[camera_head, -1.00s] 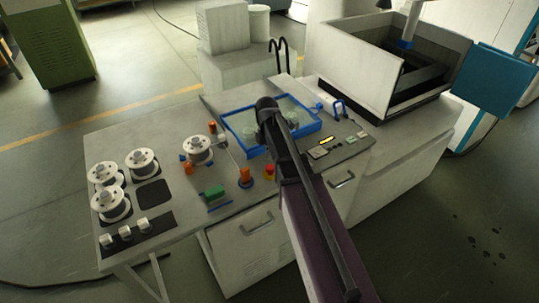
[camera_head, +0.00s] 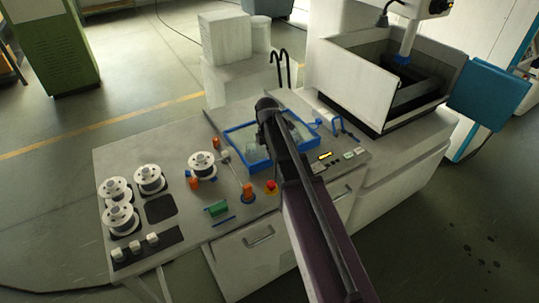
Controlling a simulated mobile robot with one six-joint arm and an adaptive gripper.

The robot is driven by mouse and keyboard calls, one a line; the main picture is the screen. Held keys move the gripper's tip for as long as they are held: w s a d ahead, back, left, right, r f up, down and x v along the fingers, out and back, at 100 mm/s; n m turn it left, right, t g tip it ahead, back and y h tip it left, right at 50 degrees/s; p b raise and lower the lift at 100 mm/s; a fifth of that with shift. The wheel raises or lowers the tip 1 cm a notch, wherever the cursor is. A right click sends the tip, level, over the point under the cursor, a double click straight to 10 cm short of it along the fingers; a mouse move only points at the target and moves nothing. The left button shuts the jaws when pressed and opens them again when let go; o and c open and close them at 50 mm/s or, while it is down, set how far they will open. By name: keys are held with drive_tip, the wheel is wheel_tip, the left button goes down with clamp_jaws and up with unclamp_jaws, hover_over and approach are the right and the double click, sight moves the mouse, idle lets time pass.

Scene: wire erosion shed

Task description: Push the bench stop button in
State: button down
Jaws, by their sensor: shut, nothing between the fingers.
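The bench stop button (camera_head: 271,186) is a red mushroom head on a yellow base. It stands near the front edge of the grey bench (camera_head: 180,133), just left of my arm, and its head is in plain view. My arm reaches up from the bottom of the picture, over the bench, to a dark rounded end above the blue-rimmed tray. I cannot make out any gripper fingers; they are hidden or out of view. Nothing visible of my arm clearly touches the button.
An orange post (camera_head: 248,193) and a green block (camera_head: 217,208) stand left of the button. A blue-rimmed tray (camera_head: 234,134) lies behind it. Several white spools (camera_head: 149,178) stand at left. A high-walled machine tank (camera_head: 350,82) rises at right.

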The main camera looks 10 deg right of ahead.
drive_tip(key=shift+r+p, duration=0.35)
drive_tip(key=shift+r, duration=0.25)
idle(0.3)
drive_tip(key=s+f+m+b, duration=0.4)
drive_tip(key=s+m, duration=0.5)
drive_tip(key=m, duration=0.1)
drive_tip(key=s+f+m+t+b, duration=0.1)
drive_tip(key=s+f+m+b, duration=0.3)
drive_tip(key=s+m, duration=0.5)
drive_tip(key=shift+m, duration=1.3)
